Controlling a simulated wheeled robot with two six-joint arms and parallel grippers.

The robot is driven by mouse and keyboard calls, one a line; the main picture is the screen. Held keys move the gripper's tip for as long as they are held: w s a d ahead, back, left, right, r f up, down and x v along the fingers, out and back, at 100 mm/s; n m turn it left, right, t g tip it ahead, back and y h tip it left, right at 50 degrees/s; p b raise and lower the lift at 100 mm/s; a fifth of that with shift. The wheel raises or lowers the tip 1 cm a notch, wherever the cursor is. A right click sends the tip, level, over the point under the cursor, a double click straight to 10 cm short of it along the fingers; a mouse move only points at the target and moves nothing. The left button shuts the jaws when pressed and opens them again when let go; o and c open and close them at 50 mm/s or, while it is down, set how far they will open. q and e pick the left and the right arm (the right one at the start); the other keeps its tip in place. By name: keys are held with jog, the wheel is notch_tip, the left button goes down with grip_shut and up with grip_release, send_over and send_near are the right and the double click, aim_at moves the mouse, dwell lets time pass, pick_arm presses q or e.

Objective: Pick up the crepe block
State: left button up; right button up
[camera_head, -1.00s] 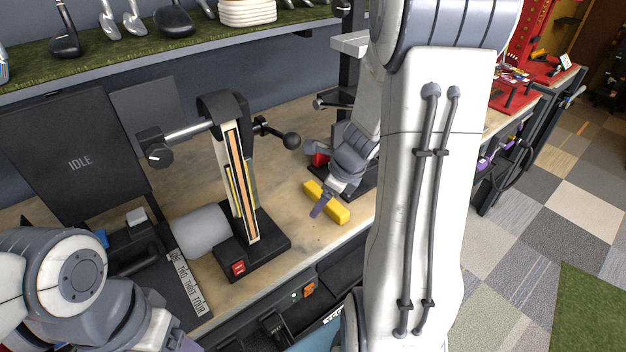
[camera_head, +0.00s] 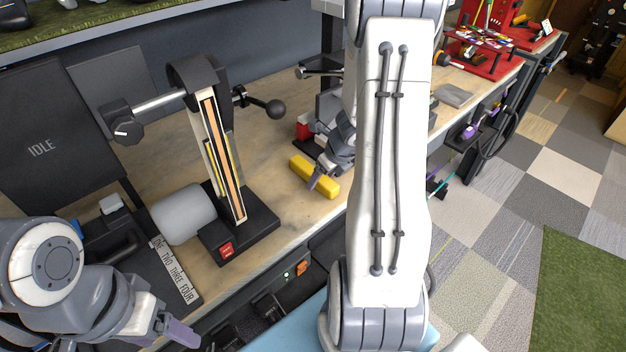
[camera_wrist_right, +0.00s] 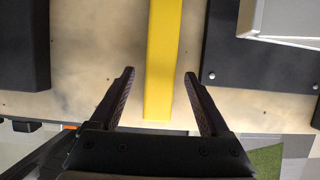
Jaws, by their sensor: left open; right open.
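The crepe block appears to be the long yellow block (camera_head: 302,169) lying on the wooden bench near its front edge. My right gripper (camera_head: 318,178) is over the block in the head view, partly hidden by its own arm. In the right wrist view the open fingers (camera_wrist_right: 159,75) stand on either side of the yellow block (camera_wrist_right: 162,60), with a gap on each side. The block's near end lies between the fingers, and nothing is gripped. My left gripper (camera_head: 181,333) is open and empty at the lower left, in front of the bench.
A belt sander (camera_head: 222,165) with a black base stands left of the block. A red and dark fixture (camera_head: 304,128) sits just behind the block. Bare bench (camera_head: 268,185) lies between sander and block.

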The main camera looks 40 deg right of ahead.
jog(key=shift+w+f, duration=0.2)
jog(key=shift+f, duration=0.25)
jog(key=shift+c, duration=0.3)
grip_shut()
jog(key=shift+r, duration=0.1)
